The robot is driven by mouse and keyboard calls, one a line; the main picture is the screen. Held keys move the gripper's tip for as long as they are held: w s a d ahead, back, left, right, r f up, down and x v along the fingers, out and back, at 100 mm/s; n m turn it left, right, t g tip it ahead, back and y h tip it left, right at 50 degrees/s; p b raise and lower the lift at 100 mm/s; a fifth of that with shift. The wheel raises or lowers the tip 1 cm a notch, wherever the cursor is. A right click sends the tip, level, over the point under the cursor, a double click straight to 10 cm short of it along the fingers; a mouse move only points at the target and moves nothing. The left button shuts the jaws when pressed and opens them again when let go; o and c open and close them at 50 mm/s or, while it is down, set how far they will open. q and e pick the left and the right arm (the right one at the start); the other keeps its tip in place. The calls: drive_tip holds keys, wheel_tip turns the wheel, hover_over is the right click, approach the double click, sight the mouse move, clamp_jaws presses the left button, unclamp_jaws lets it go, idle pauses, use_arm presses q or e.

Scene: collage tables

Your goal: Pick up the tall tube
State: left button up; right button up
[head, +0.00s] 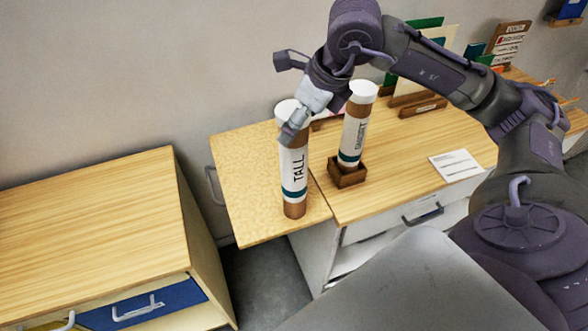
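The tall tube (294,165) is brown with a white cap, a white label reading "TALL" and a teal band. It stands upright on the speckled left part of the desk top (240,175). My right gripper (292,128) comes down from above at the tube's upper part, just below the cap. One finger overlaps the front of the tube; the other finger is hidden, so its grip is unclear. A second, shorter-labelled tube (354,130) stands upright in a small wooden holder (347,173), right of the tall tube. My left gripper is not in view.
A separate wooden cabinet (90,225) with a blue drawer (150,305) stands at the left, with a floor gap between. A white card (455,166) lies on the desk at the right. Upright folders (440,40) stand at the back.

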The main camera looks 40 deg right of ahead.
drive_tip(key=shift+w+p+x, duration=0.2)
drive_tip(key=shift+p+x, duration=0.3)
drive_tip(key=shift+x, duration=1.3)
drive_tip(key=shift+s+d+r, duration=0.1)
drive_tip(key=shift+s+d, duration=0.05)
drive_tip(key=c, duration=1.6)
